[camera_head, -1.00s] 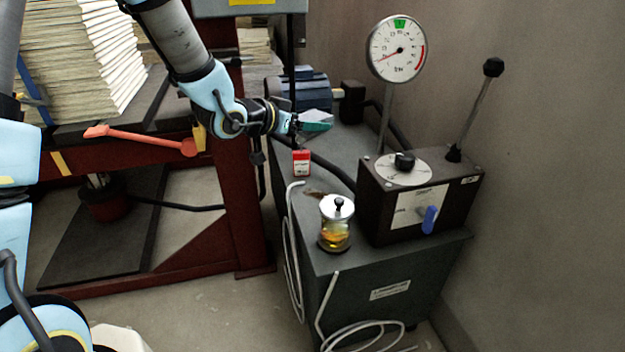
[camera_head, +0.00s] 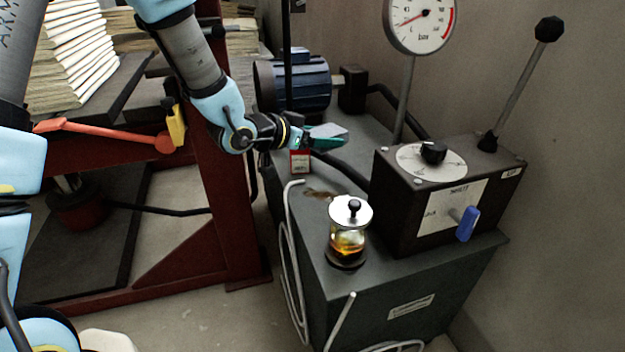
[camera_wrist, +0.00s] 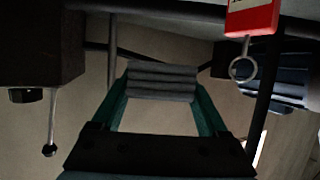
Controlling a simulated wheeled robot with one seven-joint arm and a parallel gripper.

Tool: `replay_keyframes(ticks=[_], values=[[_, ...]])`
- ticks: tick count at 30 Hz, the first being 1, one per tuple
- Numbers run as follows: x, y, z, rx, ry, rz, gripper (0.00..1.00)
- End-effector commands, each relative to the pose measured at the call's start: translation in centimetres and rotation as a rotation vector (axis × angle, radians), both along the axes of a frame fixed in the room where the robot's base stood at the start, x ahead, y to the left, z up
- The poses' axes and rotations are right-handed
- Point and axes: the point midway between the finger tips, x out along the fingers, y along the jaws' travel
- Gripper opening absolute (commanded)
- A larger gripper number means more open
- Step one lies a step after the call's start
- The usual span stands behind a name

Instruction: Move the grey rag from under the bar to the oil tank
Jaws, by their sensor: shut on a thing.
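The grey rag (camera_wrist: 162,82) is folded and held between the green fingertips of my gripper (camera_wrist: 162,98), which is shut on it. In the head view, my gripper (camera_head: 328,140) holds the rag (camera_head: 328,130) above the back part of the oil tank (camera_head: 340,285). The tank is a dark grey-green cabinet. The gap between rag and tank top cannot be judged exactly, and the gripper partly hides the rag.
A glass oil jar (camera_head: 347,240) stands at the tank's front. A control box (camera_head: 440,205), gauge (camera_head: 420,22), lever (camera_head: 520,85) and blue motor (camera_head: 300,85) surround the top. A red frame (camera_head: 215,180) stands left.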

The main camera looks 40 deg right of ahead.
Motion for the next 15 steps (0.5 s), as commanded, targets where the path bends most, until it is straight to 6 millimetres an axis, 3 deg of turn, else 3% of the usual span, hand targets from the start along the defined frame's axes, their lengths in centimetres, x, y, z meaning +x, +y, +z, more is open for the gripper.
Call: replay_keyframes(ticks=[1, 8, 15], values=[[0.0, 0.0, -1.5, 0.001, 0.001, -0.001, 0.22], [-0.1, 0.0, -4.3, 0.002, 0.0, -0.001, 0.22], [-0.1, 0.0, -8.4, 0.002, 0.001, 0.0, 0.22]])
